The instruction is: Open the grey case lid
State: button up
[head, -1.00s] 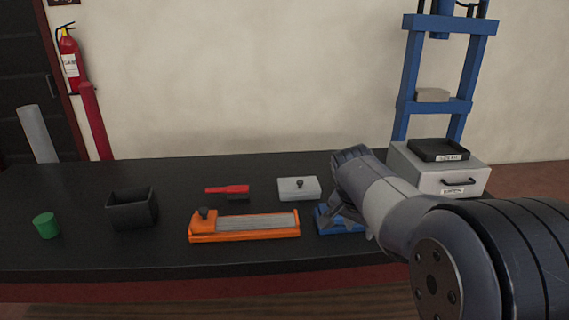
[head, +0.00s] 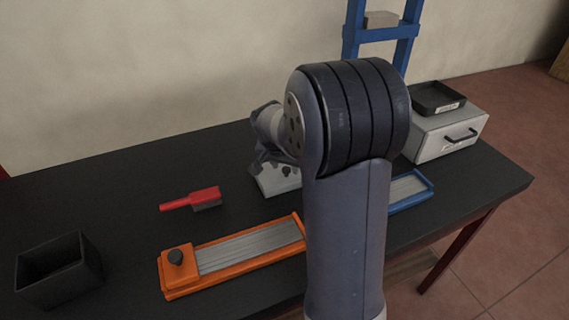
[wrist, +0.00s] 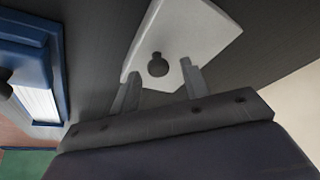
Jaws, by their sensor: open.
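The grey case (head: 268,186) sits on the black table, mostly behind my arm in the head view. Its pale lid (wrist: 197,32) fills the top middle of the wrist view and carries a dark round knob (wrist: 158,66). The lid looks closed, though part of the case is hidden. My gripper (wrist: 160,72) is open, with one finger on each side of the knob in the wrist view. I cannot tell whether the fingers are level with the knob or still above it. In the head view my gripper (head: 272,160) is at the case.
A red brush (head: 192,199) lies left of the case. An orange tray (head: 235,268) with a knobbed block is in front, and a blue tray (head: 427,188) is right. A black bin (head: 58,270) stands at left. A drawer box (head: 450,135) stands at the back right.

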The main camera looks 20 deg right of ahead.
jog(key=shift+d+f, duration=0.15)
jog(key=shift+f, duration=0.1)
jog(key=shift+c, duration=0.4)
grip_shut()
